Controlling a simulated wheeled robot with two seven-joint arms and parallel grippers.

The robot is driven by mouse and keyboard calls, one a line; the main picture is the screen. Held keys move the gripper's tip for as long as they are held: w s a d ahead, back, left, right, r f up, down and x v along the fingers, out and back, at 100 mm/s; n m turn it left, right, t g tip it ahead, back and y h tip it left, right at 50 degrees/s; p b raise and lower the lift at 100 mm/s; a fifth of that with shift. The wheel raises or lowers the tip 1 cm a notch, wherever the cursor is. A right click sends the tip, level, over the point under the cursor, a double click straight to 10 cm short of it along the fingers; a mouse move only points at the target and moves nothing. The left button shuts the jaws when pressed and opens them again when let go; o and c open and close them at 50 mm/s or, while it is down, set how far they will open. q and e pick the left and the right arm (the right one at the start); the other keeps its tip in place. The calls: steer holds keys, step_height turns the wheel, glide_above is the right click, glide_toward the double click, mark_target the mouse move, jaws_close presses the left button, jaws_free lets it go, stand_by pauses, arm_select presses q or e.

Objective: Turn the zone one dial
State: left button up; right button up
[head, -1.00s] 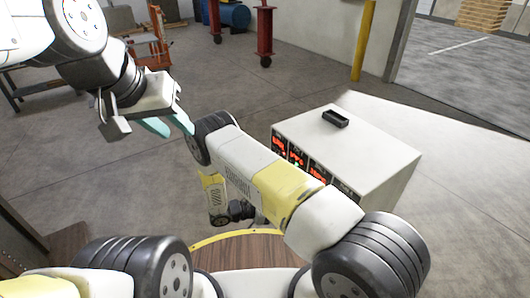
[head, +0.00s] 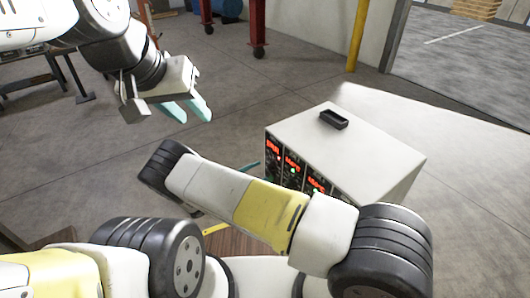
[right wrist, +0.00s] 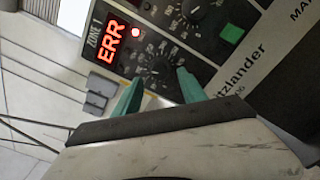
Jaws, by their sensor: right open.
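The white control box (head: 370,150) stands to the right in the head view, with red displays on its dark front. In the right wrist view, the ZONE 1 panel has a red ERR display (right wrist: 110,43), a small red lamp and the black zone one dial (right wrist: 157,68). My right gripper (right wrist: 158,82) is open, its teal fingertips on either side of the dial in that picture; contact cannot be told. In the head view my right arm hides most of this gripper, with a teal finger showing beside the box. My left gripper (head: 187,110) is open and empty, away from the box.
Another dial (right wrist: 193,12) and a green square button (right wrist: 231,33) sit on the neighbouring panel. Grey switches (right wrist: 100,85) are beside the zone one panel. Open floor surrounds the box.

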mark_target(270, 167)
steer(key=shift+x, duration=1.5)
jaws_close()
steer(key=shift+n, duration=0.3)
